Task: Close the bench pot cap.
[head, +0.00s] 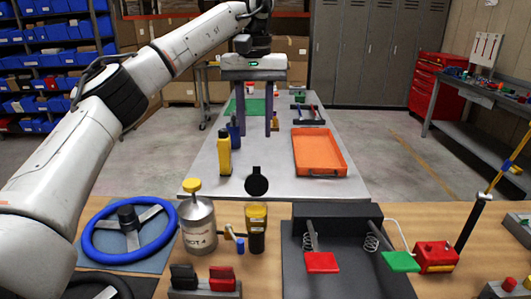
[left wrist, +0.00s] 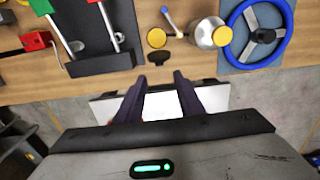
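The bench pot (head: 256,238) is a small amber pot with a yellow top, standing on the wooden bench near the middle. Its black round cap (head: 257,182) stands upright behind the top, swung open. In the left wrist view the yellow top (left wrist: 157,38) shows from above, with the dark cap (left wrist: 162,56) on its far-edge side. My left gripper (head: 254,133) points down, fingers apart and empty, higher up in the head view than the cap. In the left wrist view its fingertips (left wrist: 160,76) lie just below the cap. My right gripper is not in view.
A metal can (head: 198,228) with a yellow cap and a blue steering wheel (head: 130,232) stand left of the pot. A black pedal stand (head: 345,270) is to its right. A table behind holds an orange tray (head: 319,150) and a yellow bottle (head: 224,155).

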